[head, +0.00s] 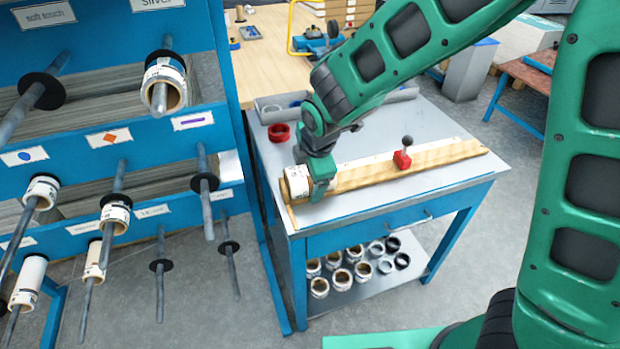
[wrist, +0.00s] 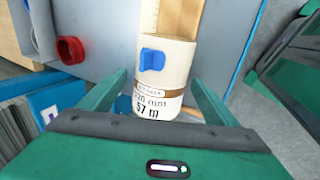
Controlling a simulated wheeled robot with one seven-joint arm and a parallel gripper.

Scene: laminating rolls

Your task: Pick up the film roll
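The film roll (head: 298,183) is a short white cylinder at the near left corner of the steel-topped table, at the left end of a wooden board. In the wrist view the roll (wrist: 165,75) carries a blue tab, a brown band and print reading "57 m". My gripper (head: 318,188) is down at the roll. In the wrist view its green fingers (wrist: 158,80) are spread, one on each side of the roll, with a gap showing at least on the left. The far finger is partly hidden by the roll in the head view.
The wooden board (head: 385,172) with a red-based, black-knobbed handle (head: 403,154) lies along the table (head: 440,130). A red ring (head: 279,133) sits behind the roll. A blue rack (head: 120,130) with rods and rolls stands left. Several rolls (head: 341,279) fill the lower shelf.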

